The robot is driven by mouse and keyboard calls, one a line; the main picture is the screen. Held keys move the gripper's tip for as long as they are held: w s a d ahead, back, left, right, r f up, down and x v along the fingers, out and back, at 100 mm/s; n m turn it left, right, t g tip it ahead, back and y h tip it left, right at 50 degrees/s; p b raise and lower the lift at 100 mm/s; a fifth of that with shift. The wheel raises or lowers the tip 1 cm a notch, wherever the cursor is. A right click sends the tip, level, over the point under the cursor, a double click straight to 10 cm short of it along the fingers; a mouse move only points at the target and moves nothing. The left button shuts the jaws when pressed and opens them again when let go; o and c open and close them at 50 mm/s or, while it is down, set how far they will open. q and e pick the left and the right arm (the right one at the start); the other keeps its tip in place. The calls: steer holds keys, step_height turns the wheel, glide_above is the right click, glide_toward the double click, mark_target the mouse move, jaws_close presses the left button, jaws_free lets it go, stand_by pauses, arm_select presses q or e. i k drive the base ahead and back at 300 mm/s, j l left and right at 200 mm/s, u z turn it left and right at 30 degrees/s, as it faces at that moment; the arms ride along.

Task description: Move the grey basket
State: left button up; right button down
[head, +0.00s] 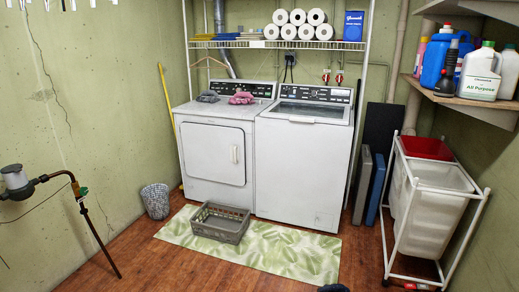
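The grey basket (217,232) is a low, open laundry basket with slotted sides. It sits upright on a green leaf-patterned mat (285,254), in front of the white dryer and close to the washer. Its inside looks empty. Neither of my grippers can be made out in the head view. A small dark shape at the bottom edge, right of centre, is too cut off to identify.
The dryer (215,153) and washer (302,170) stand against the back wall. A small woven bin (156,201) is left of the mat. A wheeled white-framed hamper (437,196) stands at right. A pipe with a meter (16,182) is at left. Wooden floor in front is mostly clear.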

mark_target(223, 229)
steer(key=i+j+u, duration=0.2)
steer(key=i+u, duration=0.25)
steer(key=i, duration=0.5)
steer(key=i+l+u, duration=0.15)
steer(key=i+u, duration=0.25)
steer(key=i, duration=0.5)
steer(key=i+z, duration=0.2)
steer(key=i, duration=0.4)
steer(key=i+z, duration=0.2)
steer(key=i, duration=0.4)
steer(key=i+j+z, duration=0.2)
steer(key=i, duration=0.35)
steer(key=i+j+z, duration=0.15)
steer(key=i, duration=0.45)
